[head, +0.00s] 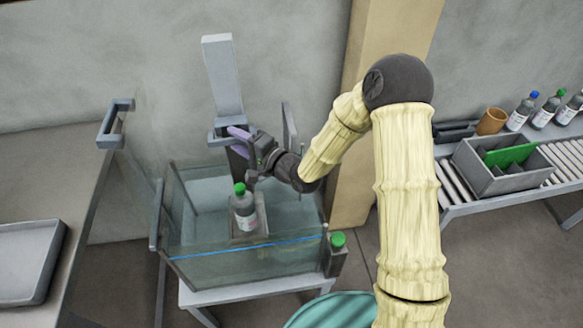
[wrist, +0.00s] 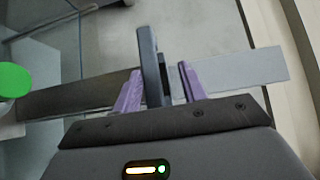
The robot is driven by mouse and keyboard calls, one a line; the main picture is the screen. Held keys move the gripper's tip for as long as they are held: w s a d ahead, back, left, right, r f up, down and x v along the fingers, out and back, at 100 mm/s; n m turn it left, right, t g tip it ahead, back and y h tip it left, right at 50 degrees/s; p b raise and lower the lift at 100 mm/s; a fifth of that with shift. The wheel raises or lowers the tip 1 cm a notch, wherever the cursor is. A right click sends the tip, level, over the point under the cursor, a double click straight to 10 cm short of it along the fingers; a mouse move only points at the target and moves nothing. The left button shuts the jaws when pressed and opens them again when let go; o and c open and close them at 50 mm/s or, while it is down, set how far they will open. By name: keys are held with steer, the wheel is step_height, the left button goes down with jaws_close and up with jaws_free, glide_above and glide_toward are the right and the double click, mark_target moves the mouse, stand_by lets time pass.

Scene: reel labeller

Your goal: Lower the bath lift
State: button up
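The bath is a clear glass tank (head: 195,258) on a pale stand. Its lift has a tall light grey column (head: 222,75) at the back, with a grey handle bar (head: 217,139) across it. A green-capped bottle (head: 243,212) stands upright on the lift's small platform (head: 262,212) inside the tank outline. My gripper (head: 238,136) is at the handle. In the wrist view, its purple fingers (wrist: 160,84) stand on either side of the grey handle bar (wrist: 149,60), with a small gap at the right finger. The bottle's green cap (wrist: 13,80) shows at the left.
A green button (head: 337,240) tops a grey post at the tank's right front corner. A counter with a grey tray (head: 28,262) is at left. At right, a roller conveyor (head: 455,182) carries a grey divided crate (head: 480,176); several bottles stand behind. A tan pillar rises behind my arm.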

steer(key=p+v, duration=0.2)
steer(key=v, duration=1.5)
steer(key=shift+s+d, duration=0.25)
steer(key=shift+s, duration=0.05)
stand_by(1.2)
steer(key=shift+f+p, duration=0.1)
steer(key=shift+p, duration=0.3)
stand_by(0.5)
steer(key=w+d+r+n+g+h+p, duration=0.15)
steer(key=d+n+h+p, duration=0.35)
steer(key=d+h, duration=0.7)
steer(key=s+d+r+n+g+h+p, duration=0.1)
steer(key=s+d+r+g+h+p, duration=0.2)
steer(key=s+r, duration=0.7)
steer(key=shift+s+d+g+p, duration=0.45)
steer(key=shift+s+d+g, duration=0.05)
steer(key=shift+d+g, duration=0.6)
